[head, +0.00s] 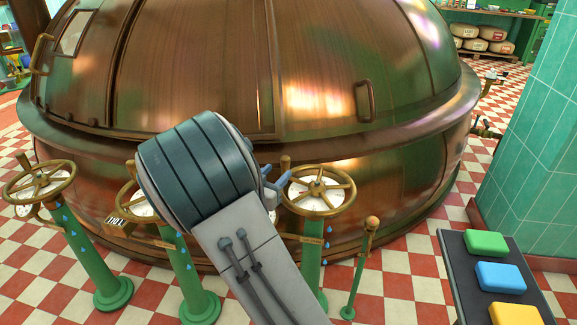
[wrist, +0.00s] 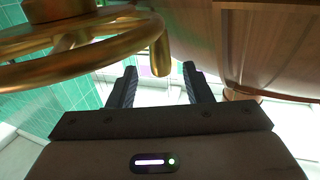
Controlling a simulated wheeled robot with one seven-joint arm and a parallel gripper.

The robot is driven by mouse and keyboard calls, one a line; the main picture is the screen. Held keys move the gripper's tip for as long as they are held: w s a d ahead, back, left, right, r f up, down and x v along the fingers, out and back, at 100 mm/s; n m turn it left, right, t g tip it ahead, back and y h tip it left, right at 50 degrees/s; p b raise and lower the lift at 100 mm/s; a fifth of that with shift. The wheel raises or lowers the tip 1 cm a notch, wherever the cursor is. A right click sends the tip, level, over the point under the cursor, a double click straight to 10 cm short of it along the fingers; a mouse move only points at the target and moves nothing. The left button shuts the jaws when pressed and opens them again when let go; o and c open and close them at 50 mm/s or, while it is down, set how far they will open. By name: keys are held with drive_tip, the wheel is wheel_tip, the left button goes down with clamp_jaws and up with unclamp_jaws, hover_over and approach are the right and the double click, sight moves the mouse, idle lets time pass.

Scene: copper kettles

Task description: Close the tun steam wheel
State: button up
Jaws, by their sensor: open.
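Three brass handwheels stand on green pedestals before the copper tun (head: 200,75): a left wheel (head: 40,182), a middle wheel (head: 125,205) partly hidden by my arm, and a right wheel (head: 340,197). I cannot tell from any readable label which is the steam wheel. My gripper (head: 277,184) is at the left rim of the right wheel. In the wrist view, my gripper (wrist: 158,76) is open, with a brass wheel (wrist: 85,65) close by at upper left. That wheel's handle peg (wrist: 160,57) appears between the fingertips; contact cannot be told.
A short post with a brass knob (head: 372,223) stands right of the right wheel. A dark console with green (head: 486,243), blue (head: 501,277) and yellow (head: 514,313) buttons is at the lower right. A green tiled pillar (head: 535,140) rises at the right. Checkered floor lies between.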

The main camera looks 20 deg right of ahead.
sight(289, 160)
drive_tip(key=b+x, duration=0.2)
drive_tip(key=x, duration=0.5)
drive_tip(key=shift+w+d, duration=0.3)
